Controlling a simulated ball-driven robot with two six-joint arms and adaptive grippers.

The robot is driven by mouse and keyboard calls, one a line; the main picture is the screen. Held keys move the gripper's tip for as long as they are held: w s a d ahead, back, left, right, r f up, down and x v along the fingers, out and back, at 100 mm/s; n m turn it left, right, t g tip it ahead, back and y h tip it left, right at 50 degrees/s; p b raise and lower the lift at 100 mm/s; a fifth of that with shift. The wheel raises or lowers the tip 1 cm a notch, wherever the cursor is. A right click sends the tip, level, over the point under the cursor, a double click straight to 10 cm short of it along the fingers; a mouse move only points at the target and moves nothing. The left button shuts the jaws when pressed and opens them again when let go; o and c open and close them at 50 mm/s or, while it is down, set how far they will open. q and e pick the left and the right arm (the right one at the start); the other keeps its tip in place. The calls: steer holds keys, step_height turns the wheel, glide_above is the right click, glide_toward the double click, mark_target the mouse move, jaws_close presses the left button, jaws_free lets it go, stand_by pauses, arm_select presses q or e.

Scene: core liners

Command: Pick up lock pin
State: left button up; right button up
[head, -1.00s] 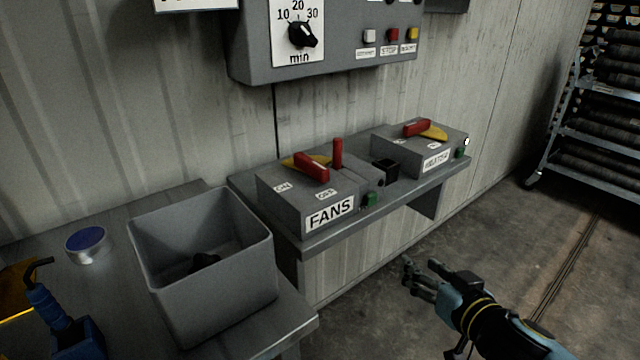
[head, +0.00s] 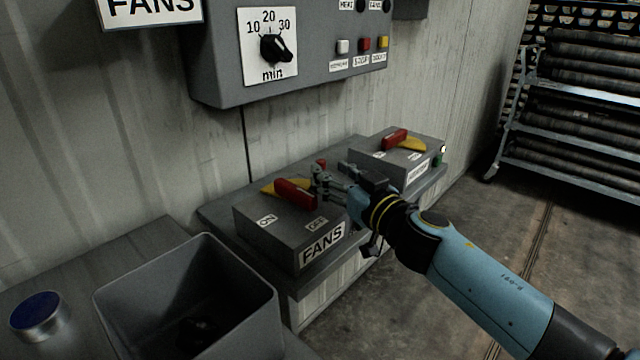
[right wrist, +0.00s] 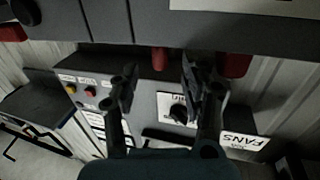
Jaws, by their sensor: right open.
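The lock pin, a small red upright peg (head: 321,164), stands at the FANS switch box (head: 285,225), just behind its red lever (head: 295,193). In the head view my right gripper hides most of it. My right gripper (head: 332,175) is open over the right side of that box, its fingers close to the pin. In the right wrist view a red peg (right wrist: 160,60) shows between the open fingers (right wrist: 158,82); whether they touch it I cannot tell. The red lever (right wrist: 235,65) shows to the right there. My left gripper is not in view.
A second switch box with a red lever (head: 396,138) stands at the right on the same shelf. A control panel (head: 215,75) hangs above. A grey bin (head: 110,305) and a round blue-topped tin (head: 38,315) stand front left. A rack of cores (head: 580,150) is far right.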

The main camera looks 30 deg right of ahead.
mark_target(321, 160)
steer(key=w, duration=0.4)
steer(key=shift+w+a, duration=0.2)
steer(key=shift+w, duration=0.1)
jaws_close()
stand_by(0.5)
